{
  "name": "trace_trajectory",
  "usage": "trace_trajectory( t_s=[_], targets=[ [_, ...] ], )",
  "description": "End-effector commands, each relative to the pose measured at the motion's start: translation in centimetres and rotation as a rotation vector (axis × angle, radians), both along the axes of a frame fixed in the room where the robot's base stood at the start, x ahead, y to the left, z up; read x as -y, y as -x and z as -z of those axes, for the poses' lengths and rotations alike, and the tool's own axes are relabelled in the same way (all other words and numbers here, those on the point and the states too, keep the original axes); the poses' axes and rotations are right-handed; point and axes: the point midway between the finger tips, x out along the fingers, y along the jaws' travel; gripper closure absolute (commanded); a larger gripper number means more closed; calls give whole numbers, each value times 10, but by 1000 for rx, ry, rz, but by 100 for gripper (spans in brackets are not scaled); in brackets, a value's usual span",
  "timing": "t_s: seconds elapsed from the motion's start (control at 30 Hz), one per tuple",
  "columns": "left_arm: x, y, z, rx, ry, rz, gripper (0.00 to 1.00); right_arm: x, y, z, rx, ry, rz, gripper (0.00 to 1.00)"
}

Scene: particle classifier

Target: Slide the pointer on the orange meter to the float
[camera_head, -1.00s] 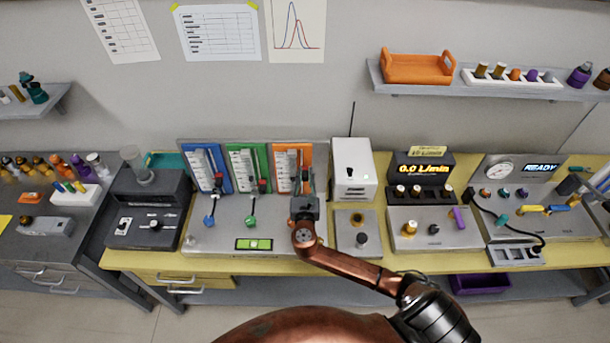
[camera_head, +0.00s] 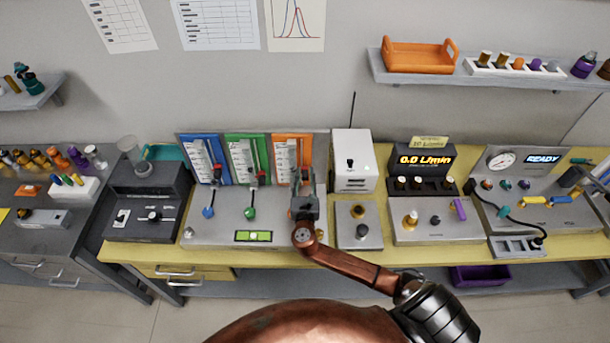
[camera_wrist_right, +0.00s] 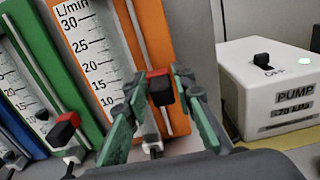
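The orange meter (camera_head: 291,148) stands at the right of three meters on the grey panel; its scale and clear tube also show in the right wrist view (camera_wrist_right: 160,45). Its pointer, a red and black block (camera_wrist_right: 160,88), sits low on the scale, near or below the 10 mark. My right gripper (camera_head: 305,190) is in front of the orange meter's lower part. In the wrist view its green-padded fingers (camera_wrist_right: 161,82) stand on both sides of the pointer, with small gaps seeming to remain. I cannot make out the float. My left gripper is out of view.
The green meter (camera_head: 246,158) and blue meter (camera_head: 205,158) stand close on the left, with their own red pointers. A white pump box (camera_head: 353,165) stands close on the right. Valve knobs, such as the green one (camera_head: 250,213), stick up from the panel below.

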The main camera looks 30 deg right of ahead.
Motion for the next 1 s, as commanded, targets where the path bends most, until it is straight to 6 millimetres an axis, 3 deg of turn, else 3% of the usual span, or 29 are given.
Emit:
trace_trajectory(
  t_s=[0.37,0.8,1.0],
  targets=[
    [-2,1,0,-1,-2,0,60,-4,7,2,-3,-2,0,75],
    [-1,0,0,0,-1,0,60,-47,78,2,-4,-3,1,75],
    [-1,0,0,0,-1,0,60,-60,98,2,-2,-2,0,75]
  ],
)
